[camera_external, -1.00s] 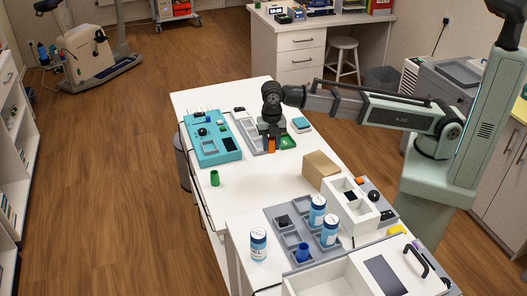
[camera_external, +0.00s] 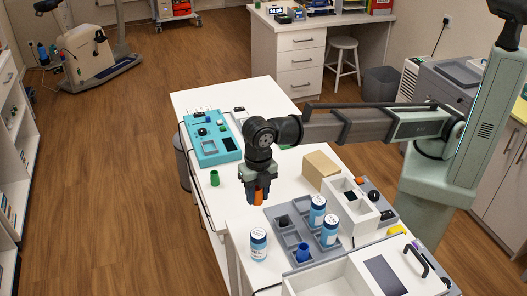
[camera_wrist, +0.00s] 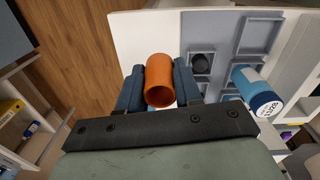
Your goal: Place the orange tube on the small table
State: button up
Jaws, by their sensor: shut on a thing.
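My gripper (camera_external: 258,196) is shut on the orange tube (camera_external: 259,198) and holds it upright above the white table (camera_external: 237,215), near its left edge. In the wrist view the tube (camera_wrist: 159,82) sits between the two blue-grey fingers of my gripper (camera_wrist: 159,84), with its open end toward the camera. Which surface the task calls the small table I cannot tell for sure; a white surface lies under and beside the tube. The gap between the tube and the surface is hard to judge.
A grey tray (camera_external: 284,238) with square compartments and blue-white bottles (camera_external: 329,231) stands just right of my gripper. Another bottle (camera_external: 258,245) stands in front. A green cup (camera_external: 214,178), a teal board (camera_external: 228,155) and a cardboard box (camera_external: 321,169) lie farther back.

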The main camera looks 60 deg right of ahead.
aim_at(247, 227)
jog(key=a+m, duration=0.1)
jog(key=m, duration=0.1)
jog(key=w+m, duration=0.1)
jog(key=m, duration=0.1)
jog(key=w+a+r+m, duration=0.1)
jog(key=m, duration=0.1)
jog(key=shift+a+r, duration=0.1)
jog(key=shift+a, duration=0.25)
jog(key=shift+w+f, duration=0.1)
jog(key=shift+f, duration=4.9)
jog(key=shift+f, duration=0.1)
jog(key=o, duration=1)
